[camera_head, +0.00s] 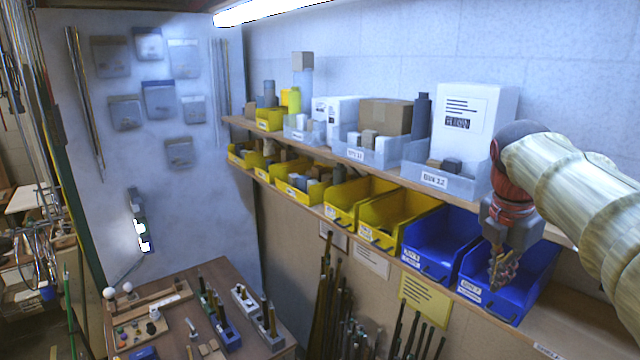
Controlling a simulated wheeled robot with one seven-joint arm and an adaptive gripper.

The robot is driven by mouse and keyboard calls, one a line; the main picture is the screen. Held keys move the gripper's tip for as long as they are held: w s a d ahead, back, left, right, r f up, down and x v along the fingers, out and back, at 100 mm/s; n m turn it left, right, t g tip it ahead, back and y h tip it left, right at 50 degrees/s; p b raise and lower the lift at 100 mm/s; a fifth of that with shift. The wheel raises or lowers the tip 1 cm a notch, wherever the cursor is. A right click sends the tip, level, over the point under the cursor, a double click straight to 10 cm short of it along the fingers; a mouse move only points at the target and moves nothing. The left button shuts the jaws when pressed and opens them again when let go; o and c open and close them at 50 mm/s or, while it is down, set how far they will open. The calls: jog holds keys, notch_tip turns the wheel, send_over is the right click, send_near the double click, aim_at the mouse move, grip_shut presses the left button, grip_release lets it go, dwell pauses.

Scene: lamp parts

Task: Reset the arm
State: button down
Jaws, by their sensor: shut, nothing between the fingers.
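My gripper (503,268) hangs from my arm at the right side of the head view. It points down over the rightmost blue bin (520,307) on the lower shelf. Its fingers look closed together and I see nothing held between them. I cannot tell whether the fingertips are inside the bin or in front of it. My arm covers the right end of the shelves. Lamp parts are hard to make out; small parts lie on the wooden table (250,343) at the lower left.
Yellow bins (399,222) and another blue bin (436,238) line the lower shelf. Grey bins (372,153), boxes (471,118) and bottles stand on the upper shelf close to my arm. Long rods (325,300) lean below. A fluorescent light (280,8) hangs above.

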jog(key=s+a+f+m+t+b, duration=0.1)
jog(key=s+a+f+m+b, duration=0.4)
jog(key=f+b, duration=0.4)
jog(key=s+a+f+m+t+y+b, duration=0.1)
jog(key=s+a+f+m+b, duration=0.5)
jog(key=f, duration=1.3)
jog(key=s+a+f+m+t+y+b, duration=0.1)
jog(key=s+a+f+m+b, duration=0.5)
jog(key=f+m+b, duration=0.5)
jog(key=shift+s+f+t+b, duration=0.3)
jog(key=shift+s+f+b, duration=0.35)
jog(key=shift+s+f, duration=0.8)
jog(key=shift+w+f, duration=0.3)
jog(key=shift+w, duration=0.05)
